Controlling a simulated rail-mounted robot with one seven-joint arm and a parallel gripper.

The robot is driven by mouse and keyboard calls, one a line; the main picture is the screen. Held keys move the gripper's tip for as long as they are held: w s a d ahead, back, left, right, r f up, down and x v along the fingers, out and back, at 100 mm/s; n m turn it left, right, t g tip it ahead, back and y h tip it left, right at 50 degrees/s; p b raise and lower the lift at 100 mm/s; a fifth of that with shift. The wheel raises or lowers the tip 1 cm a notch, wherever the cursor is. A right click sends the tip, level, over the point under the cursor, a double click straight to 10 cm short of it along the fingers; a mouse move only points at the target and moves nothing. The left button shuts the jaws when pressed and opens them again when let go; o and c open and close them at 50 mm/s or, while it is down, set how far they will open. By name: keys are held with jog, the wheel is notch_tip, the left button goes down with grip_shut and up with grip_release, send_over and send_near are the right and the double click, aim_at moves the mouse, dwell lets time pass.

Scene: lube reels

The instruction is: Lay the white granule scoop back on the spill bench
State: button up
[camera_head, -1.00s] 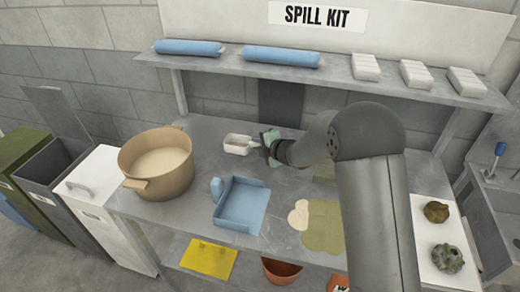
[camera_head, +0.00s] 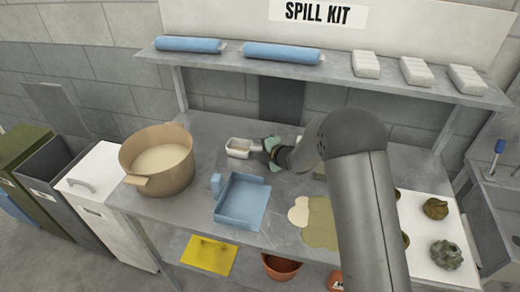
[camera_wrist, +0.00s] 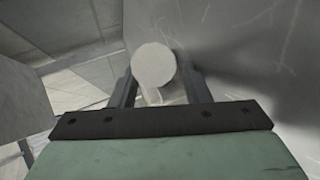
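The white granule scoop (camera_head: 238,148) is at the back middle of the spill bench (camera_head: 215,128), its open tray to the left and its handle towards my gripper (camera_head: 260,149). In the wrist view the round pale end of the handle (camera_wrist: 153,64) sits between my two fingers (camera_wrist: 158,90), which appear closed on it. The scoop looks level, at or just above the bench top; I cannot tell whether it touches. My fingertips are small in the head view.
A tan tub (camera_head: 158,160) stands at the left of the bench. A blue dustpan (camera_head: 242,202) lies in front of the scoop, with a pale spill (camera_head: 318,222) to its right. A shelf (camera_head: 335,72) with blue rolls and white packs overhangs the back.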

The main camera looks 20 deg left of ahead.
jog(key=shift+r, duration=0.1)
jog(key=shift+r+p, duration=0.2)
jog(key=shift+p, duration=0.1)
jog(key=b+v, duration=0.2)
jog(key=v, duration=1)
jog(key=shift+f+b, duration=0.1)
jog(key=shift+b, duration=0.25)
jog(key=s+d+r+m+t+h, duration=0.1)
jog(key=d+r+m+h, duration=0.1)
jog(key=d+m+h, duration=0.35)
jog(key=s+d+r+m+t+h, duration=0.1)
jog(key=d+r+m+h, duration=0.15)
jog(key=d+m, duration=0.6)
jog(key=s+d+r+m+g+h, duration=0.1)
jog(key=s+d+m+g+h, duration=0.3)
jog(key=s+d, duration=0.8)
jog(key=s+d+m+g+y, duration=0.1)
jog(key=s+m+g, duration=0.4)
jog(key=s+m, duration=0.5)
jog(key=s, duration=0.8)
jog(key=shift+d, duration=0.3)
